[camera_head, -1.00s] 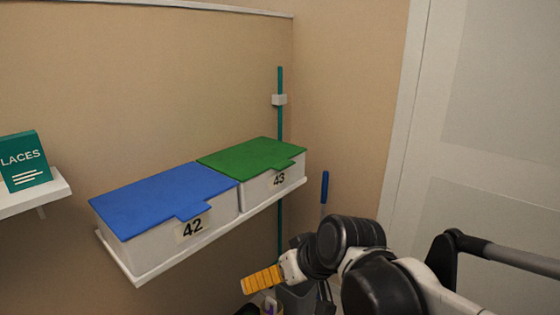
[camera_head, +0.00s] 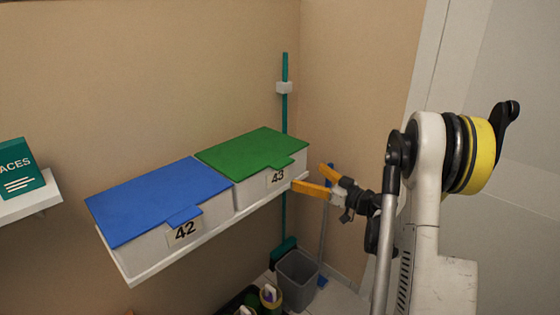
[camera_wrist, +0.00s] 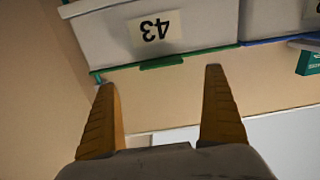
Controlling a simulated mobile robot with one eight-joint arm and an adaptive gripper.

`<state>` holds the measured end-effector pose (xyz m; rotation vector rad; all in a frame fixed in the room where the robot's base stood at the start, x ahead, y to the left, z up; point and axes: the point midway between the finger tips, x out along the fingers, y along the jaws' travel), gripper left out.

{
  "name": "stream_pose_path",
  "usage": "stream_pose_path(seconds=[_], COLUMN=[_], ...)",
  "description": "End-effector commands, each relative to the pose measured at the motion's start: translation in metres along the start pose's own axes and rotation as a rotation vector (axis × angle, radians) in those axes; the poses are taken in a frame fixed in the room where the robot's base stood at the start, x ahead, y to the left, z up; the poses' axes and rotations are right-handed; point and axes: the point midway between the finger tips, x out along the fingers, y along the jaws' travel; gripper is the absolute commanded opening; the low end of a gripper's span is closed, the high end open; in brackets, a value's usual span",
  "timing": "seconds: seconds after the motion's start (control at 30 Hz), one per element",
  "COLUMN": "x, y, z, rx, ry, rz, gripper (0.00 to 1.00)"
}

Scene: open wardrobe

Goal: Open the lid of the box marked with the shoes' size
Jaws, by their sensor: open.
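The box marked 43 (camera_head: 252,191) is white with a closed green lid (camera_head: 250,149), which has a front tab over the label. The box marked 42 (camera_head: 150,248) stands beside it to the left, with a closed blue lid (camera_head: 155,197). My gripper (camera_head: 309,177) is open and empty, just right of box 43's front corner. In the wrist view, box 43 (camera_wrist: 95,42) appears upside down, with the green tab (camera_wrist: 161,62) just beyond and between my open fingers (camera_wrist: 160,78). No shoe size can be read in these frames.
Both boxes stand on a white wall shelf (camera_head: 205,240). A teal pole (camera_head: 285,110) stands in the corner behind. A grey bin (camera_head: 297,280) and partly cut-off items (camera_head: 270,297) are on the floor below. A teal LACES box (camera_head: 18,170) sits on the left shelf.

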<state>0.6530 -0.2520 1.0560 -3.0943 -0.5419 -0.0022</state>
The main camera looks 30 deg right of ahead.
Motion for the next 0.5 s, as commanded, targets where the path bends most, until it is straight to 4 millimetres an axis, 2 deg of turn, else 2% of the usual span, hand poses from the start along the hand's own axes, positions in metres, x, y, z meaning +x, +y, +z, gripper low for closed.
stream_pose_path(seconds=[0.5], x=[0.090], y=[-0.001], z=[0.002], rx=[0.001], ry=[-0.001], rz=[-0.004], gripper=[1.00])
